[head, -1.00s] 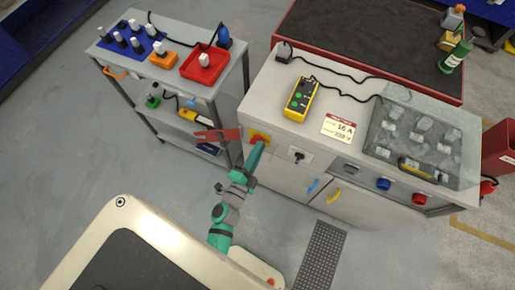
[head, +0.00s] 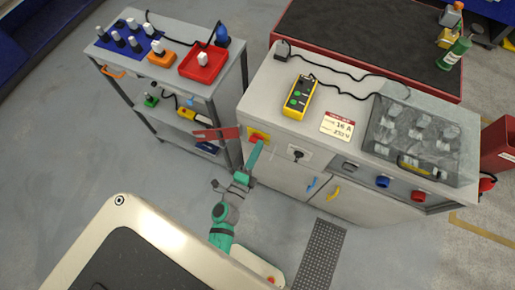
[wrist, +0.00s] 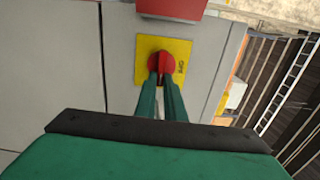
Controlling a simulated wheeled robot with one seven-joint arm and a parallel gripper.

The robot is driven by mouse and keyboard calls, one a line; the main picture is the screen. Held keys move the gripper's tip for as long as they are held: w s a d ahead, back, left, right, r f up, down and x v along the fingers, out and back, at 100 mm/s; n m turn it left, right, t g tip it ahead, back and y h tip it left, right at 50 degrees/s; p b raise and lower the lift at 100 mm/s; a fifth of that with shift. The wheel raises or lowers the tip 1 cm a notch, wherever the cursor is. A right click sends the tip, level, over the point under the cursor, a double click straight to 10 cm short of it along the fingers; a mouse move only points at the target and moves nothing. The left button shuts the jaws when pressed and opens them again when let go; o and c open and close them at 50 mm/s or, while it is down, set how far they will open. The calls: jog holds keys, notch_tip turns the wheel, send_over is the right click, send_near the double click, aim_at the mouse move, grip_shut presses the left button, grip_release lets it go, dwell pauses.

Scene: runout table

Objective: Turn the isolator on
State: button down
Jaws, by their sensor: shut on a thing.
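The isolator is a red rotary knob (wrist: 166,64) on a square yellow plate (wrist: 181,50), set in the grey cabinet front. In the head view the isolator (head: 261,135) is at the cabinet's upper left corner, partly covered by my fingers. My gripper (wrist: 163,85) has its two green fingers on either side of the knob's grip, shut on it. It also shows in the head view (head: 258,147), reaching the knob from the front. Small dark lettering stands on the plate's right side, too small to read surely.
A red bracket (head: 216,133) sticks out left of the isolator, close to my gripper. A socket with a black plug (head: 298,156) is to the right. A yellow pendant (head: 299,97) and a rating card (head: 338,126) lie on the cabinet top. A shelf cart (head: 107,76) stands left.

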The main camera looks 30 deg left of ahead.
jog(key=shift+d, duration=0.1)
jog(key=c, duration=1.8)
grip_release()
jog(key=shift+c, duration=0.2)
jog(key=s+d, duration=0.1)
jog(key=s, duration=1)
jog(key=s+d+r+n+g+h, duration=0.1)
jog(key=s+d+r+n, duration=0.4)
jog(key=d+n, duration=0.3)
jog(key=s+d+r+n+g+h, duration=0.1)
jog(key=s+d+r+n, duration=0.4)
jog(key=d, duration=0.6)
jog(key=r+n, duration=0.2)
jog(key=n, duration=0.1)
jog(key=shift+n, duration=0.4)
